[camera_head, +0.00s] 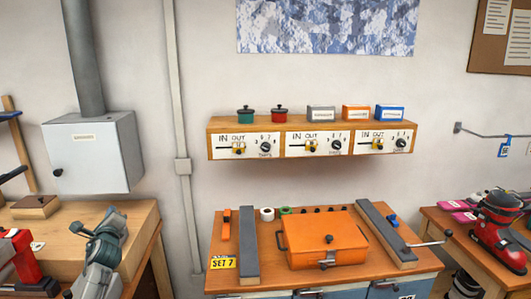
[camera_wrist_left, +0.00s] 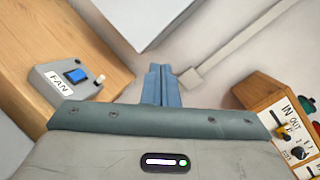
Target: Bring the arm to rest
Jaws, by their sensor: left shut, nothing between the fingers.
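My left gripper (camera_head: 112,213) is over the wooden bench at the left in the head view, below the grey wall cabinet. In the left wrist view its two blue-grey fingers (camera_wrist_left: 160,85) are together with nothing between them. Nothing is held. My right gripper does not show in either view.
A grey cabinet (camera_head: 91,153) hangs above the left bench. A fan switch box (camera_wrist_left: 70,76) sits on wood. A shelf (camera_head: 310,148) with dials is on the wall. An orange case (camera_head: 325,240) lies on the middle bench. A red boot (camera_head: 497,230) stands at right.

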